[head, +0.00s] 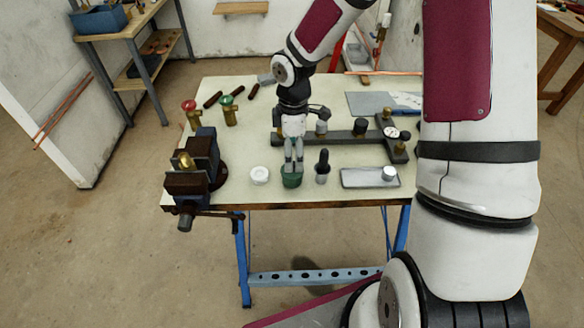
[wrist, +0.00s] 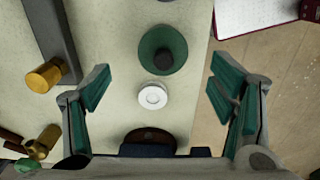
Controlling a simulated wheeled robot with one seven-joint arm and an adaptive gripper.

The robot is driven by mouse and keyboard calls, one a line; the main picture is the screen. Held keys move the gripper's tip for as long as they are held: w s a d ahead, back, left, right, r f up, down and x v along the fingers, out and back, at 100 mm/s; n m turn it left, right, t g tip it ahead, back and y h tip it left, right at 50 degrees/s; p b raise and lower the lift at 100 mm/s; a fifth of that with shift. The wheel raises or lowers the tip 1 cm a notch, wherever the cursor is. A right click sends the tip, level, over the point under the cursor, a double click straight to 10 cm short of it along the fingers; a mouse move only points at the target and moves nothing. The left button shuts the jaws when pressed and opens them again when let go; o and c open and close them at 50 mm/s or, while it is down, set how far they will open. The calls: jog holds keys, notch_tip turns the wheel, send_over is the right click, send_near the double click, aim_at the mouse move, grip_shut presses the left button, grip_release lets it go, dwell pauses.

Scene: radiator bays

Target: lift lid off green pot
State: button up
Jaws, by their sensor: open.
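The green pot (head: 292,181) stands near the front edge of the bench. In the wrist view the green pot (wrist: 148,47) is round from above, with a dark round part (wrist: 163,60) near its middle. I cannot tell if that part is a lid knob or an opening. My gripper (head: 293,165) points down over the pot, and its fingertips hide part of the top. In the wrist view my gripper (wrist: 160,90) is open, its fingers wide apart with nothing between them held. The gap to the pot is hard to judge.
A small white round piece (head: 260,175) lies left of the pot, and a black upright object (head: 322,167) stands close right. A vise (head: 196,165) is at the bench's left. A grey tray (head: 355,178) lies to the right. A dark bar (head: 345,137) lies behind.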

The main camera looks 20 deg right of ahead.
jog(key=shift+s+a+f+p, duration=0.15)
jog(key=shift+f+p, duration=0.25)
jog(key=shift+f, duration=2.3)
jog(key=shift+c, duration=0.2)
jog(key=c, duration=1.1)
